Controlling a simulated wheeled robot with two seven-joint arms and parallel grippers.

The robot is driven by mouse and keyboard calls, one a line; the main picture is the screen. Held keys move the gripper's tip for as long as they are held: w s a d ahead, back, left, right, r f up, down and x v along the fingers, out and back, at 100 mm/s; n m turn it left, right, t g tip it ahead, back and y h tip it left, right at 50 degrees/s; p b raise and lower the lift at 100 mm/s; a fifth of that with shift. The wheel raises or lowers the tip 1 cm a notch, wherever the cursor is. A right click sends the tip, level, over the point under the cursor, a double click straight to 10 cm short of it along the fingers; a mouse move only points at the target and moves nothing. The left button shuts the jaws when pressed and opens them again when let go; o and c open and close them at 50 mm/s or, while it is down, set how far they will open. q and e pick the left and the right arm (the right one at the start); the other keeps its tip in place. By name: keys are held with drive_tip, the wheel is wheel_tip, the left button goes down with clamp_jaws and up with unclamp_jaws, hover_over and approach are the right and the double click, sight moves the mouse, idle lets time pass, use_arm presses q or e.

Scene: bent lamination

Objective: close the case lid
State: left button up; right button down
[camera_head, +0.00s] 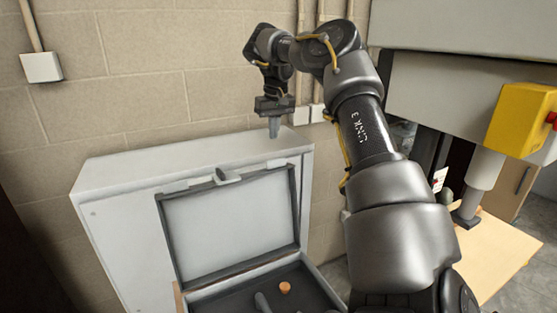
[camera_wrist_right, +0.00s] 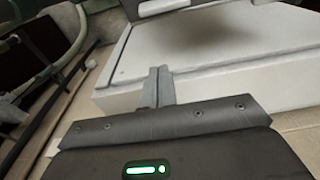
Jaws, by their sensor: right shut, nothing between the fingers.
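The case (camera_head: 262,292) stands open at the bottom of the head view, its dark inside facing up. Its lid (camera_head: 230,225) is raised, close to upright, with a pale inner panel, a dark rim and a latch (camera_head: 228,176) at the top edge. My right gripper (camera_head: 273,133) is shut and empty, pointing down above the cabinet top, behind and to the right of the lid's upper edge. It does not touch the lid. In the right wrist view its closed fingers (camera_wrist_right: 157,88) show against a pale surface. My left gripper is not in view.
A grey-white cabinet (camera_head: 120,180) stands behind the lid, against a block wall. An orange round piece (camera_head: 285,287) and a dark handle-like item (camera_head: 262,302) lie in the case. At right are a machine with a yellow box (camera_head: 522,120) and a wooden table (camera_head: 500,250).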

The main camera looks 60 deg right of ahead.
sight(276, 160)
drive_tip(key=f+p, duration=0.2)
drive_tip(key=f, duration=0.1)
drive_tip(key=s+a+f+p, duration=0.1)
drive_tip(key=f+p, duration=0.1)
drive_tip(key=f, duration=0.1)
drive_tip(key=f+p, duration=0.2)
drive_tip(key=f, duration=0.1)
drive_tip(key=shift+s+a+f, duration=0.1)
drive_tip(key=shift+s+a, duration=0.1)
drive_tip(key=shift+s, duration=0.2)
drive_tip(key=shift+a, duration=0.15)
